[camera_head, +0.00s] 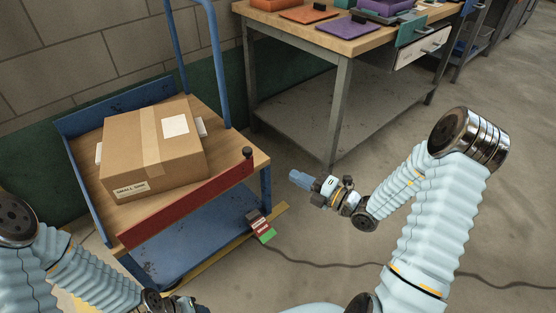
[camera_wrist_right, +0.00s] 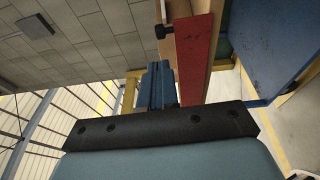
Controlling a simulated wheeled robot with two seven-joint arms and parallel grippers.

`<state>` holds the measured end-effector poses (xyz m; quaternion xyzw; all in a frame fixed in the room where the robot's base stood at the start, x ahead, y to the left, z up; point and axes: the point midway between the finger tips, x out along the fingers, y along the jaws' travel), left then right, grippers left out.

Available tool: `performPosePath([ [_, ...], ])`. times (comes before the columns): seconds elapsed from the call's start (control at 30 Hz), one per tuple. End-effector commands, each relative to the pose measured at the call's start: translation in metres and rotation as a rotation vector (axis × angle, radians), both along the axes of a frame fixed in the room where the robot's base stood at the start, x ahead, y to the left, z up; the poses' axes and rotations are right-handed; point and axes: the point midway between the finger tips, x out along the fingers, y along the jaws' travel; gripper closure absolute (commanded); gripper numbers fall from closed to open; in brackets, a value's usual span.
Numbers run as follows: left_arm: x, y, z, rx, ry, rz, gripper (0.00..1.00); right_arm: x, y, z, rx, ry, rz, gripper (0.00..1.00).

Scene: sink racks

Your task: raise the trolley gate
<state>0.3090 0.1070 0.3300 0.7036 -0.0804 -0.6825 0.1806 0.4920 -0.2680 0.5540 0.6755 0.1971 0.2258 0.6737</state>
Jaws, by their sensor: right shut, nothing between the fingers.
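The blue trolley (camera_head: 96,233) stands at the left with a wooden deck (camera_head: 226,143). Its gate, a long red bar (camera_head: 188,206), runs low along the deck's front edge. A black knob (camera_head: 247,152) sits at the gate's right end. In the right wrist view the red gate (camera_wrist_right: 193,58) and black knob (camera_wrist_right: 165,31) are beyond the fingertips. My right gripper (camera_head: 299,179) is shut and empty, right of the gate's knob end and apart from it. Its blue fingers show in the wrist view (camera_wrist_right: 155,85). My left arm enters at lower left; its fingers are out of frame.
A cardboard box (camera_head: 132,146) sits on the deck behind the gate. A red and green pedal-like part (camera_head: 262,226) is low at the trolley's right. A workbench (camera_head: 338,42) stands at the back. Floor is open between trolley and my right arm, with a dark cable (camera_head: 340,265).

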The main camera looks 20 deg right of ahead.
Motion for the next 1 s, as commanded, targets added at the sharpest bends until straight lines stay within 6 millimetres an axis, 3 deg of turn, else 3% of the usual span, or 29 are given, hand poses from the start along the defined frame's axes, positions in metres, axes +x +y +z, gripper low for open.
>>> performPosePath([
  [0.6, 0.0, 0.0, 0.008, -0.001, 0.0, -0.001, 0.55, 0.093, 0.067, 0.005, 0.001, -0.004, 0.005, 1.0],
  [0.8, 0.0, 0.0, 0.009, -0.001, 0.0, -0.001, 0.55, 0.108, 0.076, 0.006, 0.001, -0.004, 0.003, 1.0],
  [1.0, 0.0, 0.0, 0.009, -0.001, 0.0, -0.001, 0.55, 0.111, 0.078, 0.006, 0.001, -0.003, 0.002, 1.0],
])
